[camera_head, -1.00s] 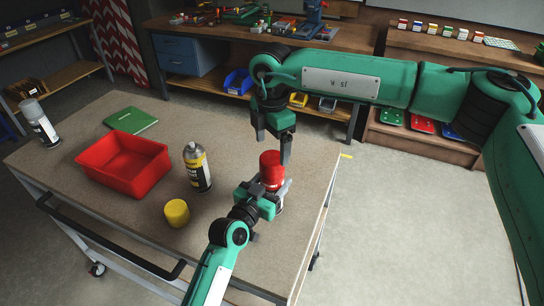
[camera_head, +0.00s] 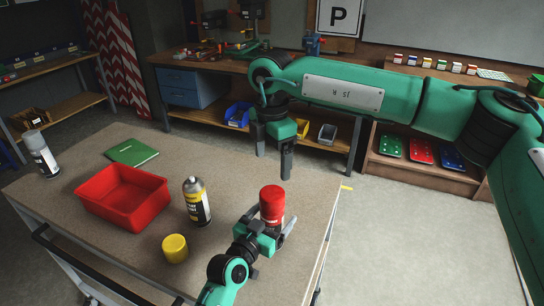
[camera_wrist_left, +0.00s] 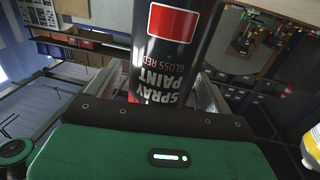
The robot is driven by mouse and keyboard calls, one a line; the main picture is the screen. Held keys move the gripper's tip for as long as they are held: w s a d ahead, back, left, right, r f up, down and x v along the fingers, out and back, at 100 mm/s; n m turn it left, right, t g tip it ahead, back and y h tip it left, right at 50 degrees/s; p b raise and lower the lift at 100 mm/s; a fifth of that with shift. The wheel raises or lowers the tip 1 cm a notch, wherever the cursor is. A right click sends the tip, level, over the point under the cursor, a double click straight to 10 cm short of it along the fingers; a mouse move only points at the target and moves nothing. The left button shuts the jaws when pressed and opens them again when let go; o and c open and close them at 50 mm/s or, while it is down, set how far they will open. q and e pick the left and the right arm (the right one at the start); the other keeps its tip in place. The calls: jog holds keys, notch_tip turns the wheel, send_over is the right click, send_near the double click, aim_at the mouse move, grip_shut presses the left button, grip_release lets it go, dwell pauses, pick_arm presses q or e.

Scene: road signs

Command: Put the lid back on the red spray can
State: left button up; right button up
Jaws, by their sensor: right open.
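The red spray can stands upright near the table's right edge, mostly hidden by my left gripper in the head view. Its dark body (camera_wrist_left: 172,50) with the label "SPRAY PAINT GLOSS RED" shows in the left wrist view. The red lid (camera_head: 272,203) sits on top of the can, looking upright; its seam is too small to judge. My left gripper (camera_head: 270,222) has its fingers on both sides of the can's body and appears shut on it. My right gripper (camera_head: 273,166) is open and empty, pointing down just above the lid, apart from it.
On the table (camera_head: 125,245) are a yellow-labelled spray can (camera_head: 197,203), a loose yellow lid (camera_head: 175,249), a red bin (camera_head: 122,196), a green book (camera_head: 131,151) and a grey-topped can (camera_head: 42,155). A workbench (camera_head: 220,62) stands behind.

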notch_tip(320, 180, down, 4)
jog(key=b, duration=0.3)
jog(key=shift+r, duration=0.25)
pick_arm(q)
jog(key=v, duration=1.3)
jog(key=shift+s+a+b, duration=0.25)
jog(key=shift+s+b, duration=0.05)
jog(key=shift+f, duration=0.1)
pick_arm(e)
jog(key=shift+f, duration=0.1)
